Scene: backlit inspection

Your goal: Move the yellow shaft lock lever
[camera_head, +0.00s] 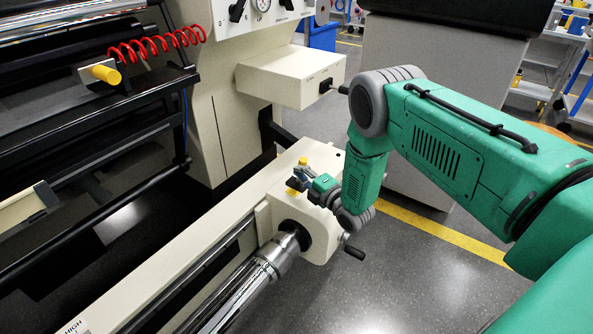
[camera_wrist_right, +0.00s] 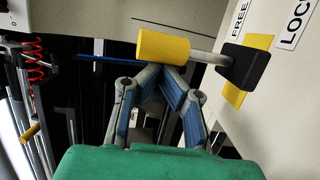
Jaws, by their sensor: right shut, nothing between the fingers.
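The shaft lock lever has a yellow cylindrical handle (camera_wrist_right: 163,46) on a grey rod. The rod runs to a black block (camera_wrist_right: 243,66) in front of a yellow plate on the cream housing. In the head view the lever's yellow end (camera_head: 303,160) shows small on top of the housing, close to my gripper. My right gripper (camera_head: 296,184) is shut and empty. In the right wrist view its fingertips (camera_wrist_right: 163,72) meet just below the handle in the picture; I cannot tell whether they touch it. My left gripper is not in view.
A steel shaft (camera_head: 245,285) leaves the cream housing (camera_head: 323,225) toward the lower left. A black crank handle (camera_head: 354,252) sticks out at its right. FREE (camera_wrist_right: 238,18) and LOCK (camera_wrist_right: 295,20) labels show. A cream box (camera_head: 290,77) stands above; floor is open at right.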

